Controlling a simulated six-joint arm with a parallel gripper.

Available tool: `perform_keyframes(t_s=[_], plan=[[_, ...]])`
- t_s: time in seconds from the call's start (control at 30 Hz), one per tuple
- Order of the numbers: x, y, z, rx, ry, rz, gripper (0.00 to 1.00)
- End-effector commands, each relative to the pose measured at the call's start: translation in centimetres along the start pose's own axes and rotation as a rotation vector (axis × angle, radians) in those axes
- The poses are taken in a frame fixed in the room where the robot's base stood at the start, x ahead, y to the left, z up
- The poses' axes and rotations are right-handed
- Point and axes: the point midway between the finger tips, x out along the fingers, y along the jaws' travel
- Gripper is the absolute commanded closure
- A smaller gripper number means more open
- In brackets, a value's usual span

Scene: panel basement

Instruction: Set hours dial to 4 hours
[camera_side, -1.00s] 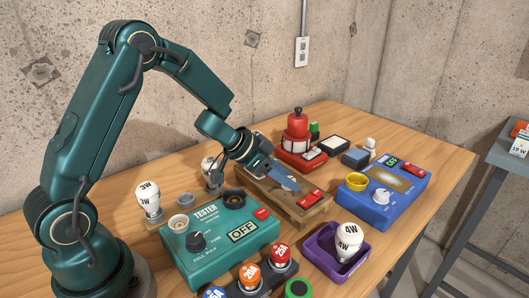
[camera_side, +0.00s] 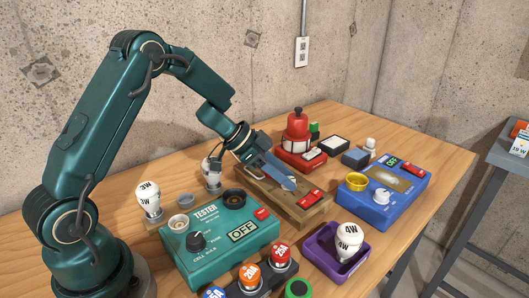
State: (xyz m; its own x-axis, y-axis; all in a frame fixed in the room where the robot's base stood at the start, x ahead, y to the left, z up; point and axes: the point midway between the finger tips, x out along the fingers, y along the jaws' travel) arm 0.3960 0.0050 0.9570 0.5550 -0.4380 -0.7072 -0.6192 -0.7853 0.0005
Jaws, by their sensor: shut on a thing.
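The blue box (camera_side: 400,200) on the right of the table has a white round dial (camera_side: 381,196), a small green display and a brownish panel. Its markings are too small to read, so I cannot tell what the dial is set to. My gripper (camera_side: 259,160) is well to the left of this box, above a wooden block (camera_side: 304,213). It is shut on a flat blue bar (camera_side: 279,176) that slants down to the right over the block. The fingertips are too small to see clearly. Nothing of mine touches the white dial.
A green tester (camera_side: 222,228) reading OFF stands in front of my gripper. A purple tray (camera_side: 314,258) holds a 4W bulb (camera_side: 348,238) between it and the blue box. A red device (camera_side: 297,140) stands behind the block. Several coloured plugs line the front.

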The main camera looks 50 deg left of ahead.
Motion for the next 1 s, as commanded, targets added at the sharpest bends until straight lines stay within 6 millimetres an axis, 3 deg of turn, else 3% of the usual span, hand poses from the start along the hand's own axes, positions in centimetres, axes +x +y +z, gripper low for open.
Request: perform_keyframes(t_s=[0.13,0.17,0.57,0.77,1.0], plan=[[0.0,0.0,-0.1,-0.001,0.002,-0.002,1.0],[0.0,0.0,-0.1,-0.001,0.002,-0.002,0.49],[-0.5,-0.1,0.0,-0.001,0.001,-0.003,0.48],[-3.3,-0.1,-0.1,0.0,0.003,-0.006,0.48],[-6.4,-0.1,-3.5,0.006,0.005,-0.006,0.48]])
